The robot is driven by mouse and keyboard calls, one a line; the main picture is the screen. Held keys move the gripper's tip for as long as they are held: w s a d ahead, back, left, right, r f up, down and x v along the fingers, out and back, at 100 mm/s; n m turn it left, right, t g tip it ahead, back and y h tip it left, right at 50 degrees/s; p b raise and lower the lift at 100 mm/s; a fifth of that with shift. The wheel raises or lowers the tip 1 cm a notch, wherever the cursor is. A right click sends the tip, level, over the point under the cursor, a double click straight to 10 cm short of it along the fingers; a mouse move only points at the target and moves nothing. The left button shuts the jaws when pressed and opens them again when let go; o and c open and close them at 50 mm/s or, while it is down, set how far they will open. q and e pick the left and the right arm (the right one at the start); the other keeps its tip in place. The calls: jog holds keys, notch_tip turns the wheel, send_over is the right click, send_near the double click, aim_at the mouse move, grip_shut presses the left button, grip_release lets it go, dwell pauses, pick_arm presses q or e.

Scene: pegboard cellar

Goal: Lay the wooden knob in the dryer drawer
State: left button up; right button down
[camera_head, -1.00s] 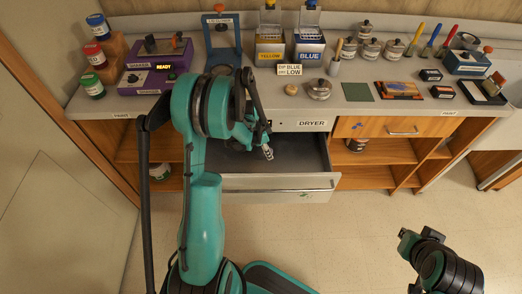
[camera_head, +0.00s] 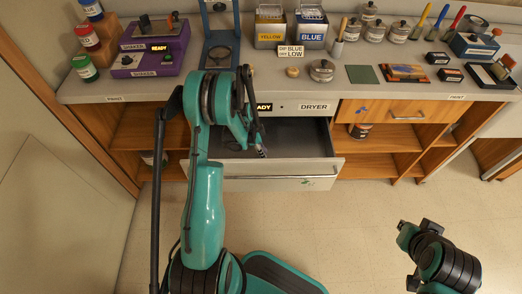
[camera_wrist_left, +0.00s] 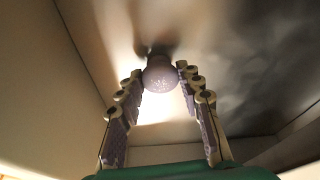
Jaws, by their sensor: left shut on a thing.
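The dryer drawer (camera_head: 300,135) stands pulled open below the counter, with a dark floor and a pale front. My left gripper (camera_head: 261,151) reaches down into it. In the left wrist view this gripper is shut on a round knob (camera_wrist_left: 160,74), held at the fingertips above the drawer floor (camera_wrist_left: 235,100). The knob looks greyish in this light, so its wood does not show clearly. Whether it touches the floor I cannot tell. My right gripper (camera_head: 414,232) is at the lower right, away from the counter; its fingers are unclear.
A small wood-coloured round thing (camera_head: 292,72) sits on the counter beside a metal pot (camera_head: 322,70). The purple shaker (camera_head: 155,45), yellow tub (camera_head: 270,28) and blue tub (camera_head: 311,28) stand farther back. The floor (camera_head: 350,220) before the drawer is clear.

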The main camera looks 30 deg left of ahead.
pick_arm(q)
jog(key=o, duration=0.9)
jog(key=p+v, duration=0.4)
jog(key=v, duration=0.7)
jog(key=s+d+r+n+t+y, duration=0.1)
jog(key=s+d+r+n, duration=0.1)
jog(key=d+r, duration=0.45)
jog(key=s+d+r+n+t+y, duration=0.1)
jog(key=s+d+r+n, duration=0.15)
jog(key=r, duration=0.65)
jog(key=s+d+r+n+t, duration=0.1)
jog(key=s+d+r+n, duration=0.1)
jog(key=s, duration=0.4)
jog(key=s+d+r+n+t, duration=0.2)
jog(key=s+d+r+n, duration=0.1)
jog(key=s+d+r, duration=0.2)
jog(key=shift+s+d+r+p, duration=0.15)
jog(key=shift+s+d+p, duration=0.15)
jog(key=shift+s+d, duration=0.65)
